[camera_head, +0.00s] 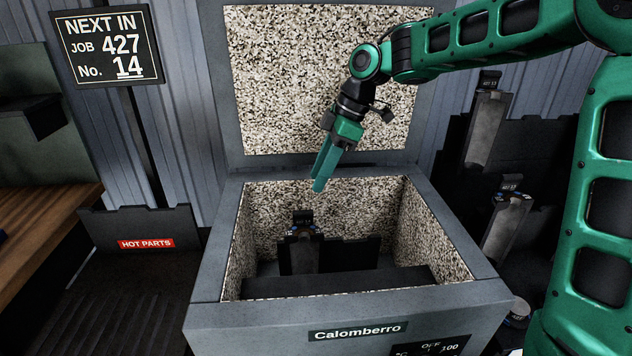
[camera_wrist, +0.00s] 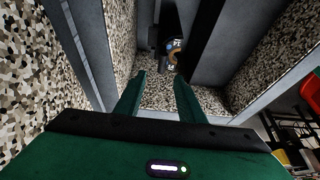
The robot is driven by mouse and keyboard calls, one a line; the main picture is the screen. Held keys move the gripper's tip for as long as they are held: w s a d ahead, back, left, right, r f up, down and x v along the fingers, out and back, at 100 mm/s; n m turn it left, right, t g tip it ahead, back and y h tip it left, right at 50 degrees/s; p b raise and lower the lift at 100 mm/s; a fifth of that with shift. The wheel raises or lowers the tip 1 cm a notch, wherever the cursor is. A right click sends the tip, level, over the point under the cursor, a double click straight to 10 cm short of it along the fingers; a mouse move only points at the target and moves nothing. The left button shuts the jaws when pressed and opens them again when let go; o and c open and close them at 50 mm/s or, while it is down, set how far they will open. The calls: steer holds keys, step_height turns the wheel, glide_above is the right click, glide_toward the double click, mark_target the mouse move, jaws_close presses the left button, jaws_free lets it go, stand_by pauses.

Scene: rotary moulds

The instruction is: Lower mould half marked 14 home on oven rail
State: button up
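My gripper (camera_head: 319,187) hangs over the open oven near its back wall, pointing down. In the wrist view its two fingers (camera_wrist: 160,88) are apart with nothing between them. A dark mould half (camera_head: 303,252) stands upright inside the oven against a dark rail or plate (camera_head: 350,254), below and left of my fingertips. It has a small tag on top, too small to read. The same mould half shows beyond the fingers in the wrist view (camera_wrist: 172,48). Its lower part is hidden. The sign (camera_head: 105,46) reads "NEXT IN JOB 427 No. 14".
The oven's grey rim (camera_head: 213,262) surrounds the speckled cavity, and its lid (camera_head: 325,80) stands open behind. Mould halves (camera_head: 486,128) and (camera_head: 505,225) stand in dark racks at right. A "HOT PARTS" tray (camera_head: 90,305) at left has a bare floor. A front bar (camera_head: 340,284) crosses the oven.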

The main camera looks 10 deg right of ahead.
steer(key=shift+r, duration=0.1)
step_height(320, 180, up, 7)
stand_by(1.1)
